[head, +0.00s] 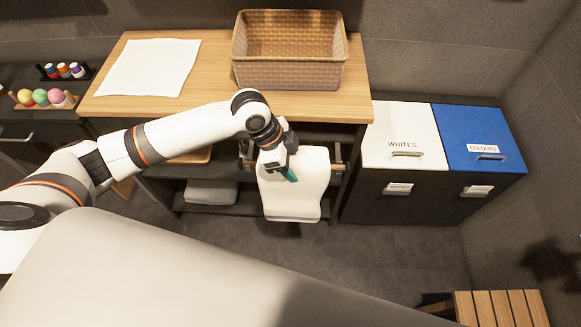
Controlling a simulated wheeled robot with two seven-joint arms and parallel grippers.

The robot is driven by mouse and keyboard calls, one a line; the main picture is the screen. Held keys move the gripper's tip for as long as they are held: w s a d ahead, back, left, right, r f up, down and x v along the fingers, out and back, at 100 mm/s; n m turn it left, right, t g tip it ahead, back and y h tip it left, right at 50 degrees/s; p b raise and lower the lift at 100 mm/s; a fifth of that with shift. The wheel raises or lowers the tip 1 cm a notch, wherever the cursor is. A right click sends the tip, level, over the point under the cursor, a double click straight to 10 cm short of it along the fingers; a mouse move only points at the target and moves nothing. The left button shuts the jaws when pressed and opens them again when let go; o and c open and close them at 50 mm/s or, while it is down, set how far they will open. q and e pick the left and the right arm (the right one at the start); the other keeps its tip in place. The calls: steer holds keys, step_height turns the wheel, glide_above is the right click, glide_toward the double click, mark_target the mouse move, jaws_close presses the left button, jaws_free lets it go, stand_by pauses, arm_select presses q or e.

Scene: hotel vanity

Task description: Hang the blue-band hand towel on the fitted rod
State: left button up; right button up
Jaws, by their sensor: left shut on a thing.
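A white hand towel (305,195) hangs in front of the vanity, below the edge of the wooden top. A thin dark line runs near its lower edge; I cannot make out a clear blue band. My left gripper (288,172) is shut on the towel near its upper left part. The fitted rod (338,167) shows at the right of the towel under the counter, with a bracket at its left. The towel and gripper hide its middle, and I cannot tell whether the towel lies over the rod or only in front of it. My right gripper is not in view.
A wicker basket (290,74) and a flat white cloth (150,67) lie on the wooden counter (210,100). A folded grey towel (211,192) sits on the lower shelf. Bins marked whites (400,125) and colours (478,130) stand right. A slatted wooden bench (500,308) is front right.

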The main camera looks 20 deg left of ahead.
arm_select(q)
steer(key=shift+w+a+f+b, duration=0.15)
steer(key=shift+w+b, duration=0.25)
steer(key=shift+w, duration=0.2)
steer(key=shift+w+a+f+b, duration=0.15)
steer(key=shift+w+b, duration=0.2)
steer(key=shift+w, duration=0.25)
steer(key=shift+w+a+f+b, duration=0.25)
steer(key=shift+w+f+b, duration=0.55)
steer(key=shift+b, duration=0.15)
steer(key=shift+w+a+f+b, duration=0.2)
steer(key=shift+w+f+b, duration=0.55)
steer(key=shift+b, duration=0.25)
steer(key=shift+w+a+f+b, duration=0.25)
steer(key=shift+w+f+b, duration=0.45)
steer(key=shift+f+b, duration=2)
steer(key=shift+f, duration=2.4)
steer(key=o, duration=1.6)
steer(key=shift+c, duration=0.2)
